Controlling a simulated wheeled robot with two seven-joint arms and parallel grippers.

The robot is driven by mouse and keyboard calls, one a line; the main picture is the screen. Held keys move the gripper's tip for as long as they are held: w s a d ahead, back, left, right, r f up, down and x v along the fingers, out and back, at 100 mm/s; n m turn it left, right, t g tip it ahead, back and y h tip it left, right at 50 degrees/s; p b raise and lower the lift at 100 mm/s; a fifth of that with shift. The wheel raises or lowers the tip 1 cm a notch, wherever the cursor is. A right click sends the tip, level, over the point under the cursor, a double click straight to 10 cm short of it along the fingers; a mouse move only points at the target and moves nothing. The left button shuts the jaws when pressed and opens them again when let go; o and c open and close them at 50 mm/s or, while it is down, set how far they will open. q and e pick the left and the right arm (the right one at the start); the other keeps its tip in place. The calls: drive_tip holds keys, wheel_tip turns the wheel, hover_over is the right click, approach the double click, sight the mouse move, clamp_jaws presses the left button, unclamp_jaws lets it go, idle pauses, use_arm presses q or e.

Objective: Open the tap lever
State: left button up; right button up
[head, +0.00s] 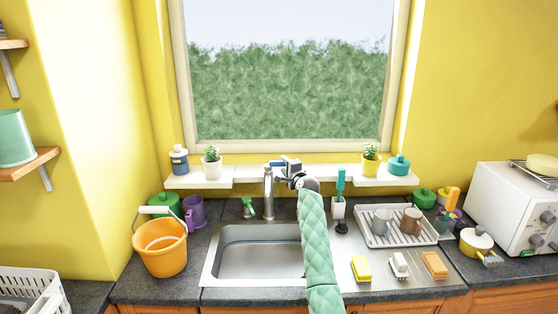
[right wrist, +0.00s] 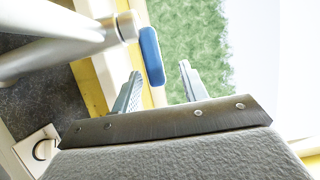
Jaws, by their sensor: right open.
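The tap (head: 268,192) is a grey metal column behind the sink, with a small blue-ended lever (head: 277,163) at its top. In the right wrist view the tap (right wrist: 45,45) comes in from the upper left, and the lever's blue end (right wrist: 151,56) shows between my fingertips; I cannot tell whether they touch it. My right gripper (head: 290,164) is open beside the tap's top, with its two fingers (right wrist: 160,68) apart. My right forearm hides part of the sink's right side. My left gripper is out of view.
The sink (head: 258,262) is empty where visible. An orange bucket (head: 160,248) stands left of it. A dish rack (head: 398,232) with mugs and several sponges lie to the right. A white sill shelf (head: 250,175) with plants runs behind the tap, under the window.

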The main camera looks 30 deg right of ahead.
sight(281, 165)
drive_tip(key=w, duration=0.2)
drive_tip(key=w+f+p, duration=0.1)
drive_tip(key=w, duration=0.2)
drive_tip(key=shift+d, duration=0.1)
drive_tip(key=shift+w+d+r+p, duration=0.1)
drive_tip(key=shift+w+r+p, duration=0.15)
drive_tip(key=shift+p, duration=0.05)
drive_tip(key=shift+w+f, duration=0.25)
drive_tip(key=shift+w, duration=0.1)
drive_tip(key=shift+s+r, duration=0.1)
drive_tip(key=shift+s, duration=0.05)
drive_tip(key=c, duration=0.6)
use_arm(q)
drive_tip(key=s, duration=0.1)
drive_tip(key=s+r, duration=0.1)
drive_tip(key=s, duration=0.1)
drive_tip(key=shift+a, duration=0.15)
use_arm(e)
clamp_jaws()
